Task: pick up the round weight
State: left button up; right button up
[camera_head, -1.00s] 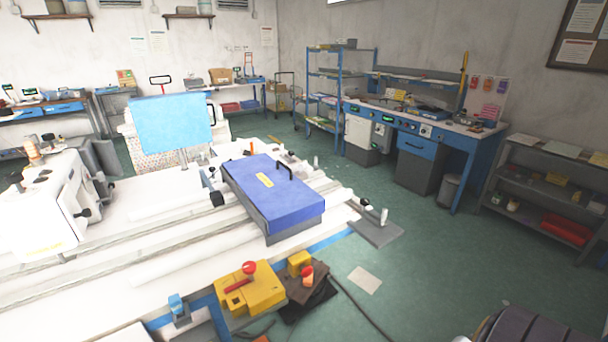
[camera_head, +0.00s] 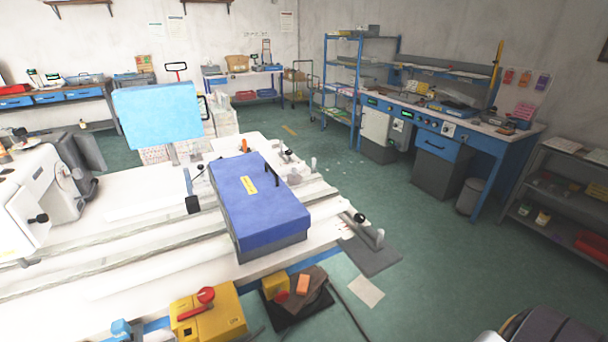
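I cannot make out a round weight for certain in the head view. A white machine table (camera_head: 130,205) with long rails fills the left and middle. A blue-topped box with a yellow label (camera_head: 262,215) sits on it. A small dark round knob (camera_head: 360,217) shows at the table's right end, and I cannot tell whether it is a weight. Neither of my grippers is in view.
A yellow unit with a red knob (camera_head: 208,318) is at the table's front. A blue workbench (camera_head: 484,147), a blue shelf rack (camera_head: 362,90) and a grey shelf (camera_head: 560,186) stand at the right. A dark ridged rounded object (camera_head: 560,328) is at lower right.

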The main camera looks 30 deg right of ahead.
aim_at(294, 179)
jog(key=i+l, duration=0.1)
jog(key=l, duration=0.45)
jog(key=i+l, duration=0.1)
jog(key=l, duration=0.5)
jog(key=i+l, duration=0.15)
jog(key=l, duration=0.4)
jog(key=i+l, duration=0.1)
jog(key=l, duration=0.45)
jog(key=i+l, duration=0.1)
jog(key=l, duration=0.45)
jog(key=i+l, duration=0.1)
jog(key=l, duration=0.5)
